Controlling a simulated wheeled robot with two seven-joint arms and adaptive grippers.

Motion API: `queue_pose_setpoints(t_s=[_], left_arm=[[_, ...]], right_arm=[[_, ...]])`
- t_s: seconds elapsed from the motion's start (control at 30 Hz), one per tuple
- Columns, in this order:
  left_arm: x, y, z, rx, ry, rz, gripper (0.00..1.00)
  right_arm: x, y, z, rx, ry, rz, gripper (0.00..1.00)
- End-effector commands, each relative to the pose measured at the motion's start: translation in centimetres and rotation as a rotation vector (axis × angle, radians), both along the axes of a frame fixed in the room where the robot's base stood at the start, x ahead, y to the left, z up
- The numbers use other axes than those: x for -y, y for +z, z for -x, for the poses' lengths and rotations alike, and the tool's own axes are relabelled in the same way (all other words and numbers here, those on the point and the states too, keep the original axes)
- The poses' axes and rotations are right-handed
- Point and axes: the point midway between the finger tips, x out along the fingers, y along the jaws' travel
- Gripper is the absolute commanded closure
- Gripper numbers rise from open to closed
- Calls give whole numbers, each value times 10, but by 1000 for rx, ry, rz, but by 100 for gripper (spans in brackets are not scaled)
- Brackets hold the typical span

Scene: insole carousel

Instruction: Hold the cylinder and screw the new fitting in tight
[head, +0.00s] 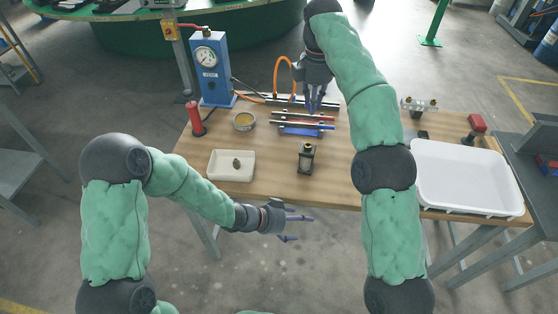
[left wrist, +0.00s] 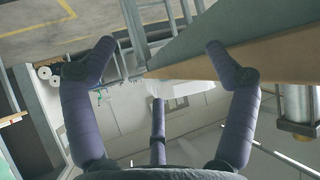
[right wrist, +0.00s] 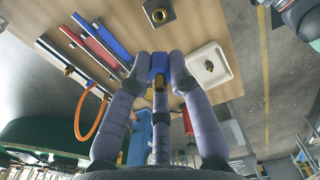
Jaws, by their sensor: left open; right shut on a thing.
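The cylinder (head: 306,158) stands upright near the table's front edge, with a dark square top and a brass-coloured piece on it. It also shows in the right wrist view (right wrist: 158,13) and at the edge of the left wrist view (left wrist: 297,105). My right gripper (head: 315,106) points down over the tool rack behind the cylinder, shut on a blue piece (right wrist: 160,64) with a brass-coloured tip; the fingers partly hide it. My left gripper (head: 298,228) is open and empty, in front of the table edge. A small brass fitting (right wrist: 209,65) lies in a small white tray (head: 220,175).
The rack (head: 300,132) holds red and blue tools. An orange hose (head: 277,72) arches behind. A large white bin (head: 470,205) is at the right.

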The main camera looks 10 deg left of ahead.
Motion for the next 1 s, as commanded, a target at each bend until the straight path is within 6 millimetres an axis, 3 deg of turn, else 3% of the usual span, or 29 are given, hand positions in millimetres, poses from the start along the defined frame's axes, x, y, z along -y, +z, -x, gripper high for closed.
queue_pose_setpoints(t_s=[0.2,0.4,0.6,0.8,1.0], left_arm=[[11,38,-1,172,-185,-13,14],[-26,84,-66,201,-6,58,14],[-58,124,-105,228,107,117,14],[-70,139,-120,237,148,142,14],[-56,132,-131,235,151,145,14]], right_arm=[[0,0,0,0,0,0,100],[0,0,0,0,0,0,100],[0,0,0,0,0,0,100],[0,0,0,0,0,0,100],[0,0,0,0,0,0,100]])
